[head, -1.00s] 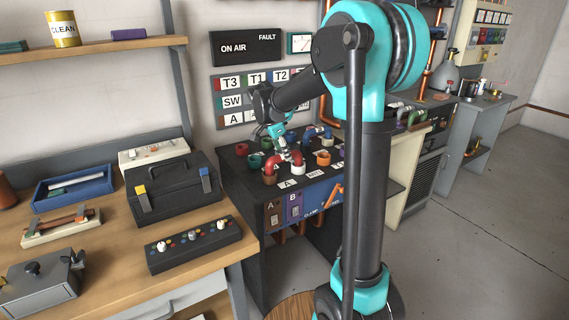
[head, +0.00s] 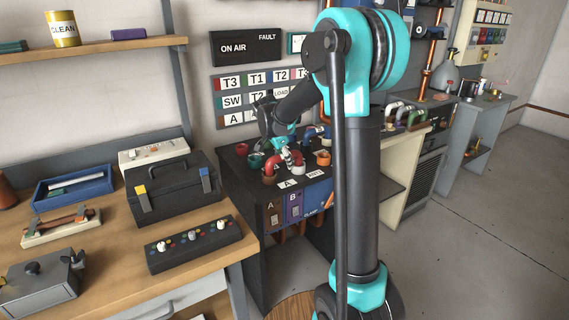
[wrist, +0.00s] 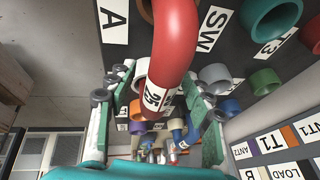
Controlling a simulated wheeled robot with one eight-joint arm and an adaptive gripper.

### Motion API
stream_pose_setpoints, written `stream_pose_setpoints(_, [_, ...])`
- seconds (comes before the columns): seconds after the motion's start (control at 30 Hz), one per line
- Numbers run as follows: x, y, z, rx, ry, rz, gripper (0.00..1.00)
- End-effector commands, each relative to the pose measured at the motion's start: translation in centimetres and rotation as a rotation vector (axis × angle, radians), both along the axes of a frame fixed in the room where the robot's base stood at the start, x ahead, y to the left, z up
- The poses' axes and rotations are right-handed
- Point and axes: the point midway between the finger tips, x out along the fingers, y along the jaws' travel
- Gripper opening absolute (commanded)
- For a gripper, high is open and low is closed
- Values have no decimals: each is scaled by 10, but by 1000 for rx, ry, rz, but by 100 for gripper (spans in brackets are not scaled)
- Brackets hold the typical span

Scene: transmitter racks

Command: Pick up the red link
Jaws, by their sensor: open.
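The red link (head: 273,163) is a curved red tube with a white label, standing on the dark socket panel (head: 241,176). One end sits at a brown socket near the panel's front left; my gripper partly hides the rest. In the wrist view, the red link (wrist: 174,40) arches down the middle between my fingers. My gripper (head: 289,153) is low over the panel at the link, with its jaws open. In the wrist view, my gripper (wrist: 156,108) has one finger on each side of the link, with gaps visible. I cannot tell whether either finger touches it.
Coloured sockets surround the link, including an orange one (head: 322,158) and a green one (head: 255,160). A blue link (head: 318,132) stands farther back. The wall behind holds a label board (head: 232,101). A workbench with a black toolbox (head: 172,186) is at the left.

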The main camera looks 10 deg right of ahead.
Motion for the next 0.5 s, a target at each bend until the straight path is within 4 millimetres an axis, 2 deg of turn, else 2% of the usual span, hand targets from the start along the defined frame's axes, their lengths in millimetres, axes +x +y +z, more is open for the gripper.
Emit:
stream_pose_setpoints(0.4, [0, 0, -2, 0, 0, 0, 51])
stream_pose_setpoints(0.5, [0, 0, -2, 0, 0, 0, 40])
